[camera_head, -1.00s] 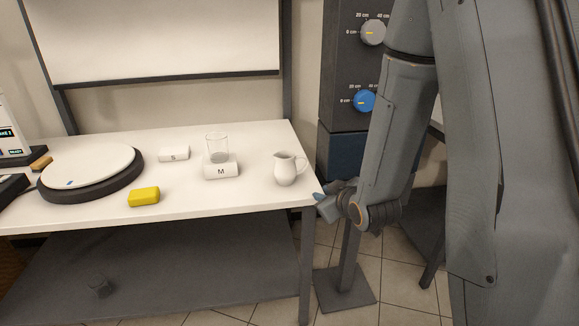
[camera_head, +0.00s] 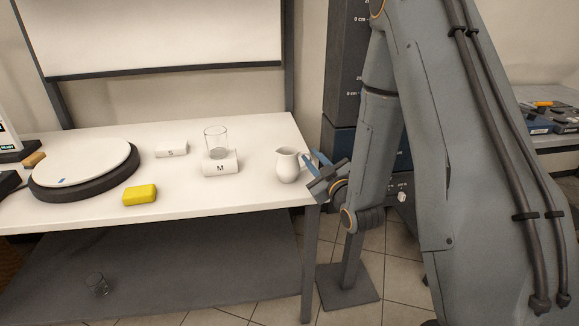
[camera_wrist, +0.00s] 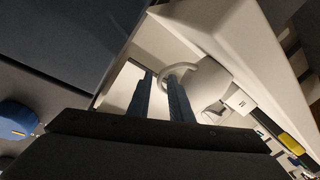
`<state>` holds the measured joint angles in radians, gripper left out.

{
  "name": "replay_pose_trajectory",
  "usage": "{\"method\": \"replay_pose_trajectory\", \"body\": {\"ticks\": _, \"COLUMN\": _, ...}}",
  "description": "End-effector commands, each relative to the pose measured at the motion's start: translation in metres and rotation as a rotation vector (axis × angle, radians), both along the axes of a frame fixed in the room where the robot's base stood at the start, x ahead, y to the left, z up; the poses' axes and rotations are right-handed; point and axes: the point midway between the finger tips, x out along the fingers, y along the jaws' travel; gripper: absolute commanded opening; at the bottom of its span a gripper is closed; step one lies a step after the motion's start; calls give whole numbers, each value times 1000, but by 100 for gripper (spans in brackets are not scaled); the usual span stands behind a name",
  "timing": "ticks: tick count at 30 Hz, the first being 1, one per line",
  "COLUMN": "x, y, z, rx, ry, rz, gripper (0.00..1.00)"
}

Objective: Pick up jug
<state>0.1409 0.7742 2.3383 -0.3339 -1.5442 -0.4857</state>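The white jug (camera_head: 287,166) stands upright near the right end of the white table (camera_head: 232,197), its handle toward my gripper. My gripper (camera_head: 313,162) is at the table's right edge, just right of the jug, with its two blue fingers spread apart and nothing held. In the wrist view the fingers (camera_wrist: 160,80) point toward the jug (camera_wrist: 207,72). The right finger's tip overlaps the looped handle there; I cannot tell whether it touches.
A block marked S (camera_head: 171,150), a yellow block (camera_head: 140,195) and a round white-topped turntable (camera_head: 85,163) lie farther left. A dark dial cabinet (camera_head: 343,75) stands behind my arm.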

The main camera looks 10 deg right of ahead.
Motion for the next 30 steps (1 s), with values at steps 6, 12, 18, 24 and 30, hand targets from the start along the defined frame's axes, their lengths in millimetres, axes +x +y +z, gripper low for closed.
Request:
{"method": "replay_pose_trajectory", "body": {"ticks": 6, "x": 24, "y": 7, "z": 0, "rx": 0, "ry": -1, "rz": 5, "gripper": 19}}
{"method": "replay_pose_trajectory", "body": {"ticks": 12, "x": 52, "y": 13, "z": 0, "rx": 0, "ry": 0, "rz": 4, "gripper": 19}}
{"method": "replay_pose_trajectory", "body": {"ticks": 18, "x": 60, "y": 14, "z": 0, "rx": 0, "ry": 1, "rz": 4, "gripper": 19}}
{"method": "replay_pose_trajectory", "body": {"ticks": 24, "x": 60, "y": 14, "z": 0, "rx": 1, "ry": 1, "rz": 4, "gripper": 11}}
{"method": "replay_pose_trajectory", "body": {"ticks": 30, "x": 59, "y": 14, "z": 0, "rx": 1, "ry": 1, "rz": 4, "gripper": 0}}
